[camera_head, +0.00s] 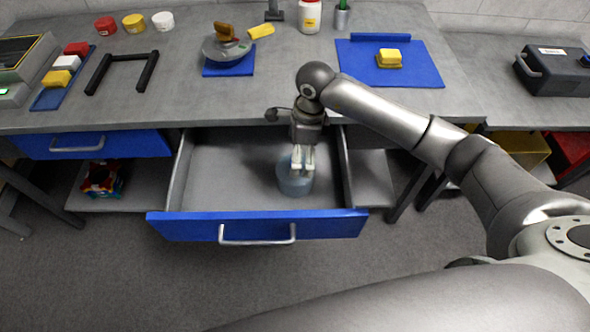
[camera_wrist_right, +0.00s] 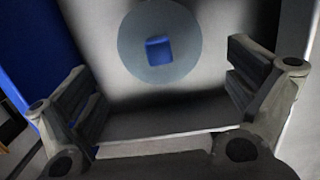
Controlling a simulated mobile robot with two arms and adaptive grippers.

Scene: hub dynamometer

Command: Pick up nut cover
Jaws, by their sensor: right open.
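A round, pale blue-grey translucent piece, which looks like the nut cover (camera_head: 293,187), lies in the open drawer (camera_head: 225,170), right of its middle. In the right wrist view the nut cover (camera_wrist_right: 135,55) shows as a disc with a blue square at its centre. My right gripper (camera_head: 303,162) reaches down into the drawer over the cover and partly hides it. In the right wrist view my right gripper's fingers (camera_wrist_right: 165,88) are wide apart with nothing between them, and the disc shows beyond them. My left gripper is not in view.
The drawer's blue front (camera_head: 260,225) and side walls surround the cover. Above is the grey workbench (camera_head: 180,95), holding a blue mat with a yellow block (camera_head: 389,58), a grey round device (camera_head: 226,48) and a black U-shaped frame (camera_head: 123,72). The drawer's left half is bare.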

